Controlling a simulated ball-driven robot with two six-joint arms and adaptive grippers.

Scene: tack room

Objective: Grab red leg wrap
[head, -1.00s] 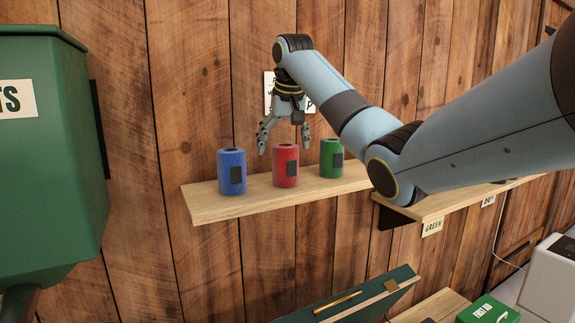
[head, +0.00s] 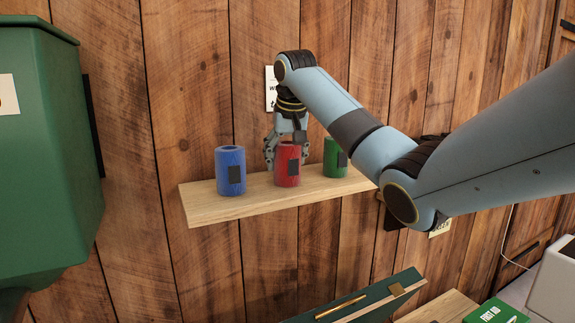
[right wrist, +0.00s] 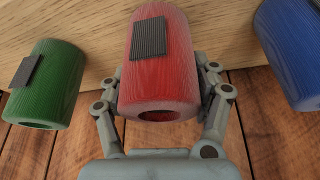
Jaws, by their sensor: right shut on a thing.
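The red leg wrap (head: 288,172) stands upright on the wooden wall shelf, between the blue and green wraps. It is a hollow roll with a dark patch on its side. My right gripper (head: 286,152) has come down from above and is shut on the red wrap. In the right wrist view, the fingers (right wrist: 163,95) lie on both sides of the red wrap (right wrist: 160,75), near its open end. My left gripper is not in view.
The blue wrap (head: 230,171) stands left of the red one and the green wrap (head: 335,158) close on its right. They share the wooden shelf (head: 210,208). A green bin (head: 45,150) is at the far left. A green first aid box (head: 495,312) sits lower right.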

